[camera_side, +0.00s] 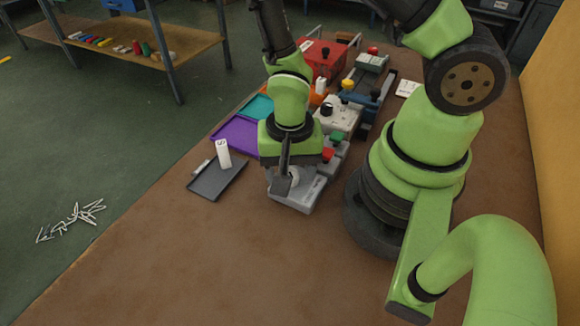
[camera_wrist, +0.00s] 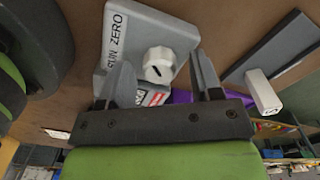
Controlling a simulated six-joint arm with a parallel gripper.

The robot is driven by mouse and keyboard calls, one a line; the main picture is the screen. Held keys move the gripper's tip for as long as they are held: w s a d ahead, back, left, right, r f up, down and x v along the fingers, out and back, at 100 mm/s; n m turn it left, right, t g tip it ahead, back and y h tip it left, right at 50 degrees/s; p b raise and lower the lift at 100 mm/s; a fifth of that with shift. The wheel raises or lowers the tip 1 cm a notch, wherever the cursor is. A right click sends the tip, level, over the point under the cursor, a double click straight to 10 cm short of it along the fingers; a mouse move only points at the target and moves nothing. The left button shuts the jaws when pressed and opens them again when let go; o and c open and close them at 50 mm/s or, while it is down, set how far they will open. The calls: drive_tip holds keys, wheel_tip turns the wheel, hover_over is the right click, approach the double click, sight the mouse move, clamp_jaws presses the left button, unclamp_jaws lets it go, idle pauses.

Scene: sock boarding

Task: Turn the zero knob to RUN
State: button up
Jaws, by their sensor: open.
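The zero knob (camera_wrist: 158,66) is a white faceted knob with a small dark mark, on a light grey box (camera_wrist: 150,28) printed RUN and ZERO. I cannot tell surely which word the mark points at. In the side view the grey box (camera_side: 297,199) sits on the brown table, and the knob is partly hidden behind a finger. My gripper (camera_wrist: 162,62) is open, with one finger on each side of the knob in the wrist view and visible room on both sides. My gripper (camera_side: 287,182) is also low over the box in the side view.
Purple (camera_side: 232,139) and teal (camera_side: 257,107) trays lie behind. A grey device (camera_side: 337,118) and a red box (camera_side: 322,61) stand further back. The front table is clear.

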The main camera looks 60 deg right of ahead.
drive_tip(key=c, duration=0.9)
drive_tip(key=shift+c, duration=0.2)
drive_tip(key=shift+n, duration=0.3)
drive_tip(key=n, duration=1.1)
drive_tip(key=shift+n, duration=0.3)
drive_tip(key=o, duration=0.9)
drive_tip(key=shift+o, duration=0.2)
drive_tip(key=shift+r, duration=0.1)
